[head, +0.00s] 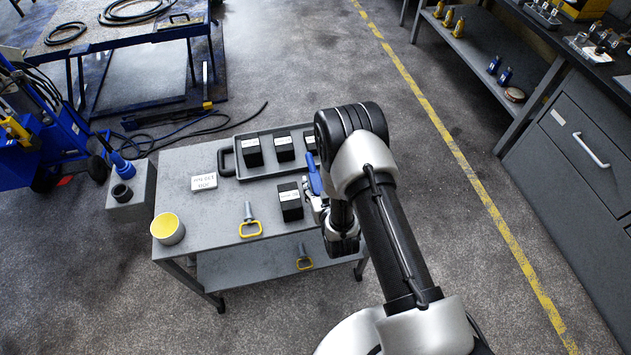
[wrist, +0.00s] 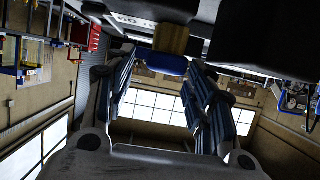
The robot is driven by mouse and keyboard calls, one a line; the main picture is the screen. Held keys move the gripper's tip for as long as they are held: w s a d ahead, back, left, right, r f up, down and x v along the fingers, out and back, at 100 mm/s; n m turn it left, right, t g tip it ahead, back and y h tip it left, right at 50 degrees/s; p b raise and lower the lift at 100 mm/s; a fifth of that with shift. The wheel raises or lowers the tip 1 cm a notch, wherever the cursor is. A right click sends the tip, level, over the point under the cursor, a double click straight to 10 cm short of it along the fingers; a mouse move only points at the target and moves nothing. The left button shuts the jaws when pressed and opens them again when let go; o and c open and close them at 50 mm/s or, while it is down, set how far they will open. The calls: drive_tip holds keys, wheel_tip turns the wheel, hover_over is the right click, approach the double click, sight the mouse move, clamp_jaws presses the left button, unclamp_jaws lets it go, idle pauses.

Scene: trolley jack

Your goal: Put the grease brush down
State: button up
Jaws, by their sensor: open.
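The grease brush appears to be the blue-handled piece (head: 313,174) at the right end of the grey tray, beside my gripper (head: 318,200). In the wrist view, a blue end (wrist: 167,64) with a tan block (wrist: 171,39) shows beyond the fingers of my gripper (wrist: 163,72). The two fingers stand apart, one on each side of the blue end, with gaps visible. My gripper is low over the right part of the grey table (head: 200,160). My arm hides much of the brush, and I cannot tell exactly what it rests on.
The grey tray (head: 240,176) holds several black boxes, and another black box (head: 290,203) stands in front. A yellow-topped cup (head: 168,229), a white sign (head: 204,182) and a yellow-ringed tool (head: 249,222) are further left. The left front tabletop has some free room.

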sight(316, 179)
drive_tip(key=x, duration=0.3)
drive_tip(key=shift+w+a+f, duration=0.1)
drive_tip(key=shift+w+f, duration=0.05)
drive_tip(key=shift+w, duration=0.15)
clamp_jaws()
idle(0.4)
